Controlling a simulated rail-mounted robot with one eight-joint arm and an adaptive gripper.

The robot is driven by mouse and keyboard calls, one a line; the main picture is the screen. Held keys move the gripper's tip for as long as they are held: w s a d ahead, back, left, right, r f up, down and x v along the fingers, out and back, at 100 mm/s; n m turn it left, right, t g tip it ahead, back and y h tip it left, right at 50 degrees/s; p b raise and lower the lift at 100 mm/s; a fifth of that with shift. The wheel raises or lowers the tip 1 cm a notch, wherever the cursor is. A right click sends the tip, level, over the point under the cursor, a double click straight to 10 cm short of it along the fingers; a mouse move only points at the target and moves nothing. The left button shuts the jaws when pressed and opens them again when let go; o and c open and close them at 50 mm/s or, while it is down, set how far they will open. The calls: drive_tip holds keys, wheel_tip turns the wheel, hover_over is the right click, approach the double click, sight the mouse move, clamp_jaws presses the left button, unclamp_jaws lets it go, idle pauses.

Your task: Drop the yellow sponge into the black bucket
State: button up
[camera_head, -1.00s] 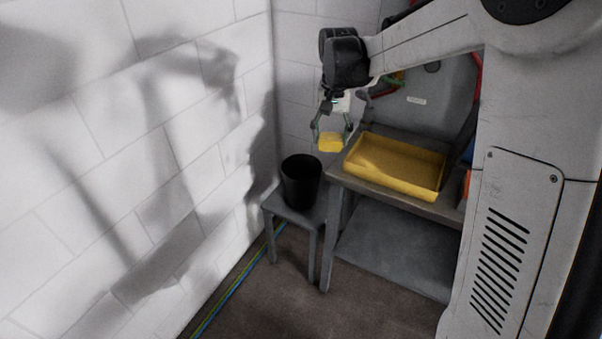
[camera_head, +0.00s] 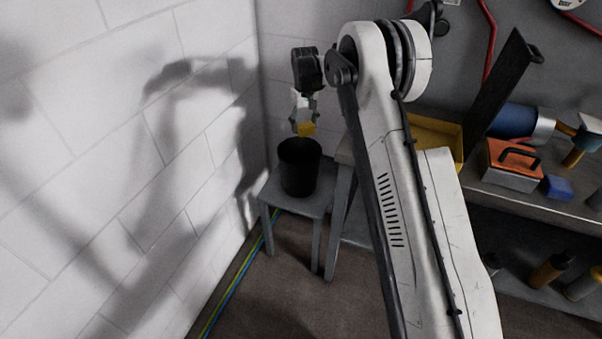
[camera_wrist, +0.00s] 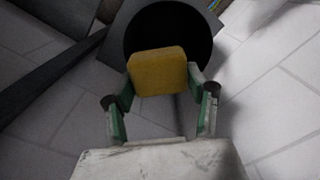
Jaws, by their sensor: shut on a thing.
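The yellow sponge (camera_head: 306,129) is held between the fingers of my gripper (camera_head: 304,122). In the wrist view the sponge (camera_wrist: 158,71) sits between the two green fingertips of my gripper (camera_wrist: 160,84), and it overlaps the near part of the dark bucket opening. The black bucket (camera_head: 299,172) stands upright on a small grey stool (camera_head: 292,198). In the head view the sponge is just above the bucket's far rim. The bucket (camera_wrist: 201,45) also shows beyond the sponge in the wrist view. The bucket's inside is dark and its contents cannot be seen.
A yellow tray (camera_head: 436,135) lies on the workbench, partly hidden by my arm. An orange toolbox (camera_head: 512,165) and a blue block (camera_head: 557,188) are at the right. A white block wall (camera_head: 120,120) is close on the left.

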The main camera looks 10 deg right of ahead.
sight(303, 142)
drive_tip(key=shift+n, duration=0.3)
drive_tip(key=f, duration=0.3)
drive_tip(key=w+f+b, duration=0.1)
drive_tip(key=f, duration=0.2)
drive_tip(key=f+b, duration=0.1)
drive_tip(key=f, duration=0.2)
drive_tip(key=shift+w+f, duration=0.3)
drive_tip(key=shift+w, duration=0.05)
drive_tip(key=o, duration=1.1)
drive_tip(key=shift+o, duration=0.2)
drive_tip(key=shift+r, duration=0.1)
wheel_tip(303, 142, up, 12)
